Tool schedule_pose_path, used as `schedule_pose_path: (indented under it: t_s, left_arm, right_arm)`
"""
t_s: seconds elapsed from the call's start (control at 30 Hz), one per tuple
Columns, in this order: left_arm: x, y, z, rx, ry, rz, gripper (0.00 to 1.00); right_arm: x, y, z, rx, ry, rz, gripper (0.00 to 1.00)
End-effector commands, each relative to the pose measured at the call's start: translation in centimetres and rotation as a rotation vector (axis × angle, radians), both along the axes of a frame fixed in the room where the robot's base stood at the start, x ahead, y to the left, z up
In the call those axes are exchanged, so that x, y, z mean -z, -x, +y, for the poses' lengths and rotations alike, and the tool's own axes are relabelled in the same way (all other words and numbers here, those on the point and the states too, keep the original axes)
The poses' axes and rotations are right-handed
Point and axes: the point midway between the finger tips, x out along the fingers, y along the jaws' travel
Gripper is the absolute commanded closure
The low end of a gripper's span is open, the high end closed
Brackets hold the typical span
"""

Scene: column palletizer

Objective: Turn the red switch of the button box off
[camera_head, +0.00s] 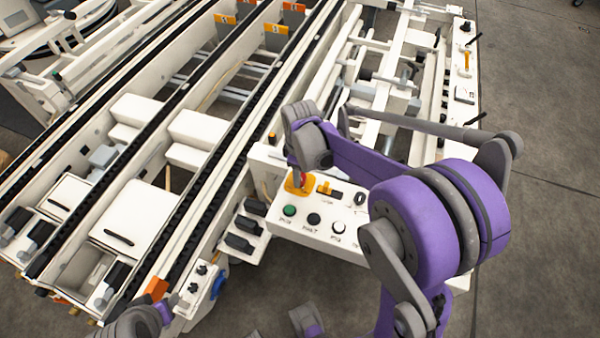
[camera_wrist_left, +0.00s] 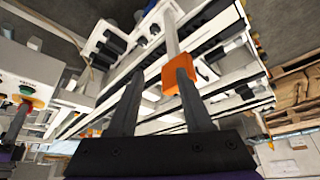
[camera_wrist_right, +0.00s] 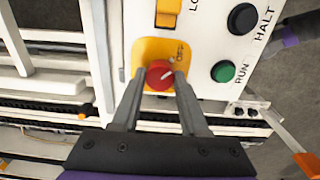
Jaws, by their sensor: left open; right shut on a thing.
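The white button box (camera_head: 318,228) stands beside the conveyor frame. Its red switch (camera_wrist_right: 160,75) is a round knob on a yellow plate (camera_wrist_right: 148,50), with a white mark slanting to the upper right, near a small printed label. My right gripper (camera_wrist_right: 158,82) is shut on the red switch, one finger on each side. In the head view its wrist and fingers cover most of the knob. My left gripper (camera_wrist_left: 157,75) is open, away from the box at the lower left of the head view. An orange block (camera_wrist_left: 180,74) shows by its fingertips; whether they touch is unclear.
The box also has a yellow switch (camera_wrist_right: 168,10), a green button (camera_wrist_right: 223,72) and a black button (camera_wrist_right: 242,18) close to the red switch. White conveyor rails (camera_head: 215,150) run behind it. Open grey floor (camera_head: 545,230) lies to the right.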

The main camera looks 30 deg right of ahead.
Motion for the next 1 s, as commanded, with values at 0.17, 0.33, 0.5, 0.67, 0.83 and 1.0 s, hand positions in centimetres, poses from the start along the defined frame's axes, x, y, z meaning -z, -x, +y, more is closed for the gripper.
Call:
schedule_pose_path:
  t_s: [0.17,0.33,0.5,0.67,0.83,1.0]
  left_arm:
    - [0.0,0.0,0.0,0.000,0.000,0.000,0.50]
    - [0.0,0.0,0.0,0.000,0.000,0.000,0.50]
    - [0.0,0.0,0.0,0.000,0.000,0.000,0.50]
    - [-0.1,0.0,0.0,0.000,0.000,0.000,0.50]
    - [-0.5,-0.1,0.0,0.000,0.000,-0.002,0.50]
    - [-0.9,-0.1,0.0,0.000,0.000,-0.003,0.50]
  right_arm:
    - [0.0,0.0,0.0,-0.001,0.001,-0.001,0.51]
    - [0.0,0.0,0.0,0.000,0.001,-0.001,0.26]
    - [0.0,0.0,0.0,0.000,0.000,0.000,0.26]
    - [-0.5,0.0,0.0,0.000,0.000,0.000,0.26]
    - [-3.1,0.0,0.0,0.000,0.001,-0.001,0.26]
    - [-6.7,0.0,0.0,0.000,0.001,-0.001,0.26]
